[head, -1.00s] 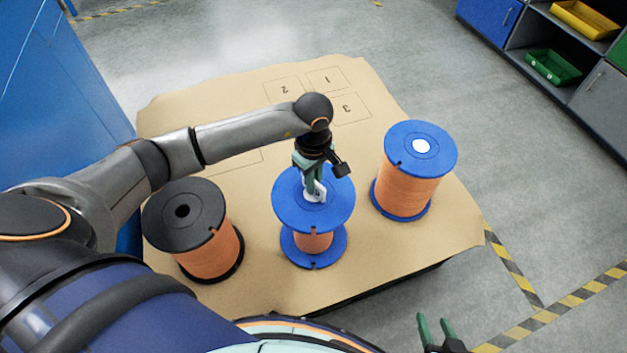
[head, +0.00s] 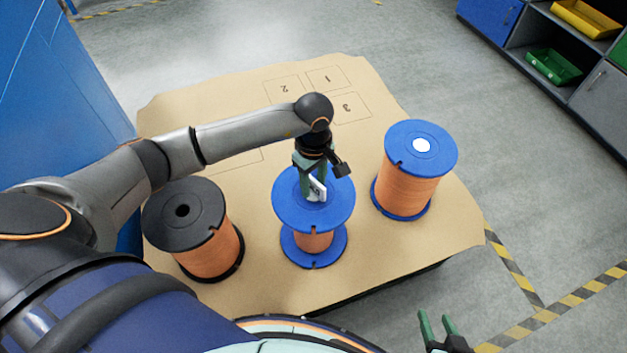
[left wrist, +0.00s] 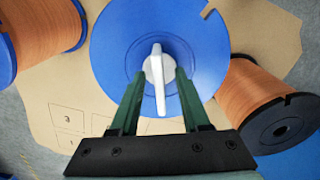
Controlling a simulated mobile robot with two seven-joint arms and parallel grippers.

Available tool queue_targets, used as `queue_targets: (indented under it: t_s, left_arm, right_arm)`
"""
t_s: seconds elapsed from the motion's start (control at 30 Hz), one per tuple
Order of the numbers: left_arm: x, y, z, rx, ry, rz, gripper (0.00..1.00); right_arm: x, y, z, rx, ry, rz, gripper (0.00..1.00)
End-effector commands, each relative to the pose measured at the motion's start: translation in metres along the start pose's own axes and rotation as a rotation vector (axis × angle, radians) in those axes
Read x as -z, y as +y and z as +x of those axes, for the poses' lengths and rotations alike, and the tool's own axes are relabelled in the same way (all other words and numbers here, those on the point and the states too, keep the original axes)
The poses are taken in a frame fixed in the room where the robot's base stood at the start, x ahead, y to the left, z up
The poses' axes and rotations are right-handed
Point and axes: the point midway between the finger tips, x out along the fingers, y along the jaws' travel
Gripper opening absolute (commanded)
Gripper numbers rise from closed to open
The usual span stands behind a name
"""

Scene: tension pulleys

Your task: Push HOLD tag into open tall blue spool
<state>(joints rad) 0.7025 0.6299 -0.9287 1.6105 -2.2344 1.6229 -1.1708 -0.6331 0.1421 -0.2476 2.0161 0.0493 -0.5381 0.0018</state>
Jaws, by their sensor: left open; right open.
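The open blue spool (head: 290,212) stands upright in the middle of the table, its thin orange winding (head: 314,243) showing below the top flange. The white HOLD tag (head: 318,189) stands upright at its hub. In the left wrist view the tag (left wrist: 157,90) shows as a thin plate on a round white base in the hub; how deep it sits I cannot tell. My left gripper (left wrist: 160,77) is open, a finger on each side of the tag, with gaps visible. It points down over the spool in the head view (head: 314,192). My right gripper (head: 437,324) is open and empty, off the table's front edge.
A black-flanged spool (head: 183,188) with orange winding stands at left. A fuller blue spool (head: 405,140) with a white disc (head: 421,145) in its hub stands at right. The table's back part (head: 220,100) is clear, with marked numbered squares. Shelves (head: 560,50) stand far right.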

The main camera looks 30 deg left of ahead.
Motion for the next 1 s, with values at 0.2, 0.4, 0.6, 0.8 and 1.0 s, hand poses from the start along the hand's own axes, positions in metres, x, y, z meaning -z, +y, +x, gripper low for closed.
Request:
queue_targets:
  t_s: [0.2, 0.4, 0.6, 0.8, 1.0]
  left_arm:
    - [0.001, 0.002, -0.049, -0.006, 0.003, 0.001, 0.47]
    - [0.001, 0.001, -0.092, -0.004, 0.002, 0.0, 0.47]
    - [0.0, 0.0, -0.118, -0.001, 0.001, -0.001, 0.47]
    - [0.0, 0.0, -0.125, 0.001, 0.001, 0.0, 0.47]
    - [0.0, 0.0, -0.125, 0.001, 0.0, 0.0, 0.47]
  right_arm:
    - [0.005, -0.002, -0.009, 0.003, -0.003, 0.0, 0.5]
    - [0.008, -0.003, -0.01, 0.004, -0.001, 0.0, 0.5]
    - [0.009, -0.002, -0.009, 0.004, -0.001, -0.001, 0.5]
    - [0.009, -0.002, -0.007, 0.004, -0.001, -0.001, 0.5]
    - [0.01, -0.003, -0.007, 0.005, 0.003, 0.001, 0.5]
